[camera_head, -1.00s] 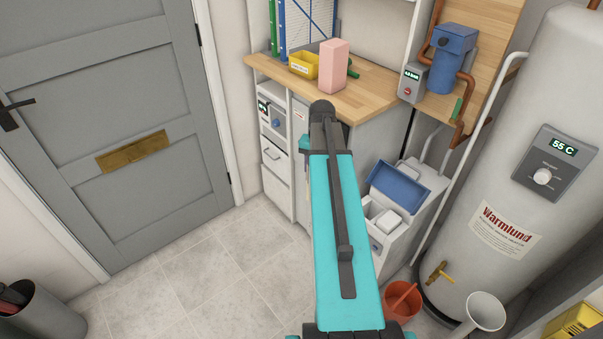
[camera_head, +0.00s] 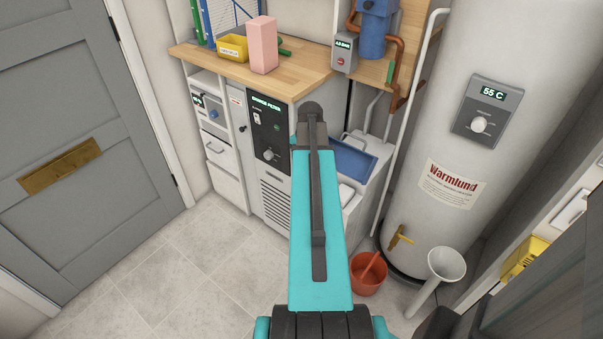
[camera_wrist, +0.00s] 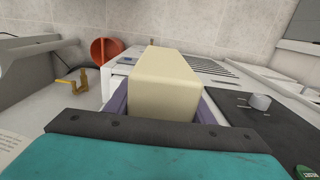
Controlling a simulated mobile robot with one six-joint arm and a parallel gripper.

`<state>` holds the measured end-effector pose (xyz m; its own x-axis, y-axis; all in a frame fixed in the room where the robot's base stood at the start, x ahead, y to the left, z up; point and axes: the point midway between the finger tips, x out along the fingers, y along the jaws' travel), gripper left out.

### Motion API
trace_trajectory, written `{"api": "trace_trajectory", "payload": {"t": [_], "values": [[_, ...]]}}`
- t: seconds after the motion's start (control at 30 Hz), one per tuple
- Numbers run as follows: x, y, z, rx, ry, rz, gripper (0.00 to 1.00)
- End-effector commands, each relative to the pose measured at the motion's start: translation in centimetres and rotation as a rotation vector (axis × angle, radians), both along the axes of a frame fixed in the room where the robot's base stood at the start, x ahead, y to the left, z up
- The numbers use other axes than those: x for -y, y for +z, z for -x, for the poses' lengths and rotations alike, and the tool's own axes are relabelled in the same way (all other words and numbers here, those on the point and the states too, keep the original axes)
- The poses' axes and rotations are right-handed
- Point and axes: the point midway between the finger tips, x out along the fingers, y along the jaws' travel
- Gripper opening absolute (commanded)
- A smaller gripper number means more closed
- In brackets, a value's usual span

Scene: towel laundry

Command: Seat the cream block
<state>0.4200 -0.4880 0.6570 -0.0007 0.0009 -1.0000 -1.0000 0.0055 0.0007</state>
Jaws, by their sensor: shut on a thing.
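The cream block (camera_wrist: 165,78) fills the middle of the wrist view. My gripper (camera_wrist: 159,108) is shut on it, with a purple jaw showing on each side. The block's lower part is hidden behind the dark wrist edge. In the head view my gripper and the block are hidden behind my teal arm. The arm stands in front of a grey-white cabinet with a black "charge filter" panel (camera_head: 266,128). A white box with a raised blue lid (camera_head: 352,157) is just right of the arm, its inside mostly covered. I cannot make out a seat for the block.
A wooden worktop (camera_head: 300,76) bears a pink block (camera_head: 263,45) and a yellow bin (camera_head: 232,47). At the right stand the Warmlund tank (camera_head: 440,145), an orange bucket (camera_head: 367,276) and a white funnel (camera_head: 446,265). The tiled floor (camera_head: 190,265) at the left is clear.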

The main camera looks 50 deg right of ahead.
Motion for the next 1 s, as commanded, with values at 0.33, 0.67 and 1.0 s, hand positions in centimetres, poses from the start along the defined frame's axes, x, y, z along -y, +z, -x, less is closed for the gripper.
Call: {"api": "trace_trajectory", "payload": {"t": [0.33, 0.67, 1.0], "values": [[0.1, 0.2, 0.0, 0.002, -0.002, 0.002, 0.00], [0.6, 0.1, -0.1, 0.002, -0.001, 0.002, 0.00], [2.4, -0.3, -0.1, 0.002, -0.003, 0.003, 0.00]]}}
